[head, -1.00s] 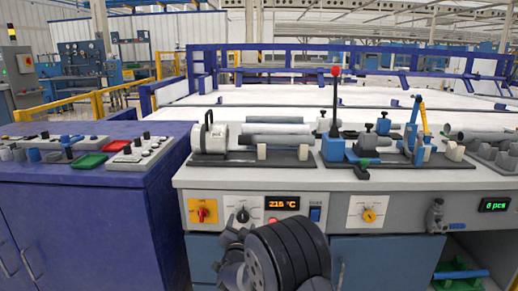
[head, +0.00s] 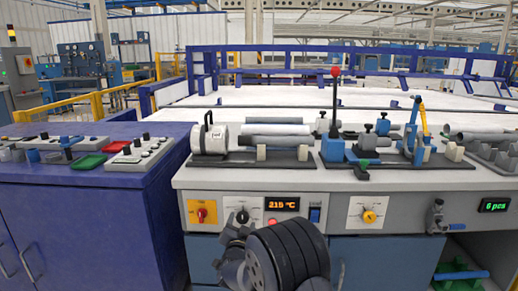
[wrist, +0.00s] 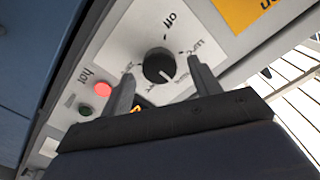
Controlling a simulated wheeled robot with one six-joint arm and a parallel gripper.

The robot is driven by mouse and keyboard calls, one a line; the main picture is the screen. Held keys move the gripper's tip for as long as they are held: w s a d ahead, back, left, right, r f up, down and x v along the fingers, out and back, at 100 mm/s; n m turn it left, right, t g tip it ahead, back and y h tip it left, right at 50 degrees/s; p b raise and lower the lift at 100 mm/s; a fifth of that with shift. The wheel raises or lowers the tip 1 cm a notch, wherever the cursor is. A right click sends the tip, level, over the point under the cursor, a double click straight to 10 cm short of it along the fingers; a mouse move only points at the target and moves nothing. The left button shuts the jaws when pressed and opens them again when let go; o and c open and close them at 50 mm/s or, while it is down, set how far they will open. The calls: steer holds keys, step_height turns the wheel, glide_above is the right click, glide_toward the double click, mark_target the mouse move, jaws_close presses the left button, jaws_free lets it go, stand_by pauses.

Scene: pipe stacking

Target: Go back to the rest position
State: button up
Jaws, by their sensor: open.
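My gripper (wrist: 162,90) shows in the wrist view with its two grey fingers apart and nothing between them. Beyond the fingertips is a black rotary knob (wrist: 158,65) on the white control panel, with a lit red lamp (wrist: 103,89) and a dark green button to its left. In the head view my arm is folded low in front of the workbench (head: 345,180), and its dark rounded link fills the bottom centre. The gripper's fingertips cannot be made out clearly there. The knob (head: 243,216) shows just above the arm, left of a display (head: 282,204) reading about 215 °C.
The workbench holds a heating machine (head: 210,138), grey pipes (head: 275,129), a blue clamp fixture with a red-knobbed lever (head: 334,110) and more pipes at right. A purple cabinet (head: 110,195) with trays stands at left. A valve (head: 437,216) sticks out from the bench front.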

steer(key=s+p, duration=0.1)
steer(key=s, duration=0.8)
steer(key=w+b, duration=0.2)
steer(key=w, duration=0.9)
steer(key=shift+d+f, duration=0.1)
steer(key=m+b, duration=0.2)
steer(key=m, duration=0.3)
steer(key=shift+s, duration=0.1)
steer(key=m+b, duration=0.2)
steer(key=m, duration=0.4)
steer(key=m+b, duration=0.1)
steer(key=m, duration=0.9)
steer(key=shift+p, duration=0.3)
